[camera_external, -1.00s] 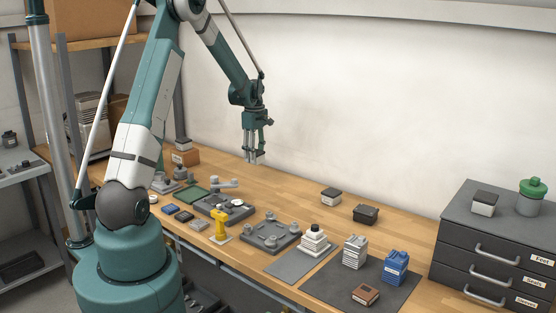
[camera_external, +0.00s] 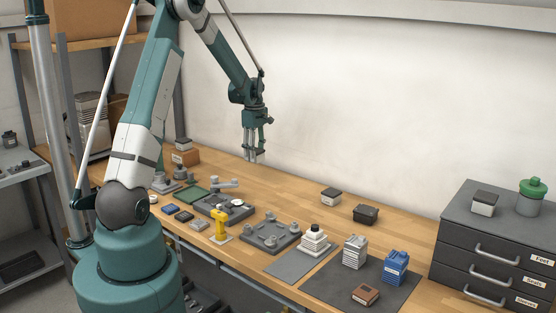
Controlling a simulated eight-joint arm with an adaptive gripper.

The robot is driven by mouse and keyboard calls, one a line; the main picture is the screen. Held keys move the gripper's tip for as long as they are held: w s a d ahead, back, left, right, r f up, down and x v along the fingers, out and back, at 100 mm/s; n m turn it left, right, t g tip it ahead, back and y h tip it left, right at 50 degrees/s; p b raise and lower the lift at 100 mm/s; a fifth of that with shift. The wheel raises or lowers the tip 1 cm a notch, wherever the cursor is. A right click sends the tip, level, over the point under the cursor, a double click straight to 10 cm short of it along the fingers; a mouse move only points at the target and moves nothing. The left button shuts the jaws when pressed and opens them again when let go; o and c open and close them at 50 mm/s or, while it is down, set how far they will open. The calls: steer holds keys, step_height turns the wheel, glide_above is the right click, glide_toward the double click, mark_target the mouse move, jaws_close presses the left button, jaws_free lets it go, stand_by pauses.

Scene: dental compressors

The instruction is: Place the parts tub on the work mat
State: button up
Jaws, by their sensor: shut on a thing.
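A small dark open-topped tub (camera_external: 365,214), which looks like the parts tub, rests on the bench right of centre. A dark grey mat (camera_external: 325,289), likely the work mat, lies at the front right.
A lighter grey mat (camera_external: 291,264) with a stepped white piece (camera_external: 314,240) adjoins the dark mat. Grey fixtures (camera_external: 271,235) and a yellow stand (camera_external: 220,226) line the front. A drawer cabinet (camera_external: 480,240) stands right. Bench around the tub is mostly clear.

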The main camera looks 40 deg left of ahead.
steer(key=shift+d, duration=0.15)
steer(key=s+d+m+b, duration=0.1)
steer(key=s+d+m, duration=0.2)
steer(key=d, duration=1.1)
steer(key=s+d+r+m, duration=0.1)
steer(key=s+d+m, duration=0.2)
steer(key=d, duration=1)
steer(key=s+d+m+b, duration=0.1)
steer(key=s+d+m, duration=0.2)
steer(key=d, duration=1.1)
steer(key=s+d+m+b, duration=0.1)
steer(key=s+d+m, duration=0.8)
steer(key=s+d, duration=1.6)
steer(key=shift+s+d+f+m, duration=0.2)
steer(key=shift+s+d+m, duration=0.15)
steer(key=shift+s, duration=1.35)
steer(key=shift+f+b, duration=0.1)
steer(key=shift+b, duration=0.2)
steer(key=shift+f+b, duration=0.3)
steer(key=shift+f, duration=2.55)
